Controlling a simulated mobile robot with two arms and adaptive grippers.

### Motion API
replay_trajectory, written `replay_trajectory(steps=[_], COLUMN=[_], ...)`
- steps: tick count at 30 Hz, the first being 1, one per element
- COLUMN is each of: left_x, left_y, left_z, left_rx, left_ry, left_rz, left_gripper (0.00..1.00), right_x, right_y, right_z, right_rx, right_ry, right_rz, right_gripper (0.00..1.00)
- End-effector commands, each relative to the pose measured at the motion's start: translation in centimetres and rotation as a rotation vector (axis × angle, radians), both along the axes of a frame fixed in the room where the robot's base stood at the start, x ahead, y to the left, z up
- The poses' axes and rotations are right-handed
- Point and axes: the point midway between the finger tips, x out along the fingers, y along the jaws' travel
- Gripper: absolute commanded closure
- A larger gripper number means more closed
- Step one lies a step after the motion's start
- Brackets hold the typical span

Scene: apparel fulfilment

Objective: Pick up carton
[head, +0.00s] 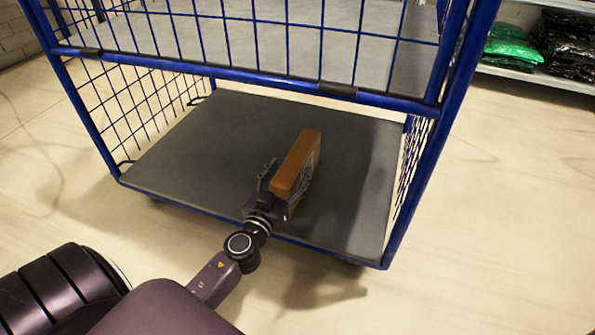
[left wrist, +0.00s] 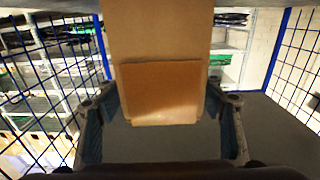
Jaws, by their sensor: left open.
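My left gripper (head: 268,186) reaches in over the deck's front edge and is at the carton's near end. In the left wrist view the carton (left wrist: 160,92) fills the upper middle, between the two open fingers of the gripper (left wrist: 165,118). A gap shows beside the carton at the lower fingers; contact cannot be made out. My right gripper is not in view.
The cart's lower deck (head: 225,130) is otherwise bare. Its blue upper shelf rail (head: 250,76) and mesh side walls bound the space around the arm. A shelf with green and black bagged goods (head: 512,48) stands at the back right. Floor is clear around the cart.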

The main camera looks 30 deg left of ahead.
Motion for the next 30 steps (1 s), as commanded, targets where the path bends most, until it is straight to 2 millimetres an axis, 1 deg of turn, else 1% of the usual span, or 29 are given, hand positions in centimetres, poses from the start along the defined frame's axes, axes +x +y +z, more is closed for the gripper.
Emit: replay_trajectory(steps=[3,6,9,12,18,30], left_x=[1.8,3.0,3.9,4.2,4.2,4.2], left_y=[0.6,0.9,1.1,1.2,1.2,1.2], left_z=[-0.1,-0.2,-0.2,-0.2,-0.2,-0.2], left_rx=[0.008,0.003,0.004,0.002,0.001,0.001], left_ry=[-0.002,-0.001,0.0,-0.001,0.0,0.0], left_rz=[-0.001,0.0,0.0,0.001,0.001,0.001], left_gripper=[0.38,0.38,0.38,0.38,0.38,0.82], right_x=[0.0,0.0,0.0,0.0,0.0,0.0], right_y=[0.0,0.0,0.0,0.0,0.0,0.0], right_z=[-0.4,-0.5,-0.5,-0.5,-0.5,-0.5], right_rx=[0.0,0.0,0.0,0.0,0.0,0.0], right_ry=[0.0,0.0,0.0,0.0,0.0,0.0], right_rz=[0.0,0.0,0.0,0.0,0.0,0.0], right_gripper=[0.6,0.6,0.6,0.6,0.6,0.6])
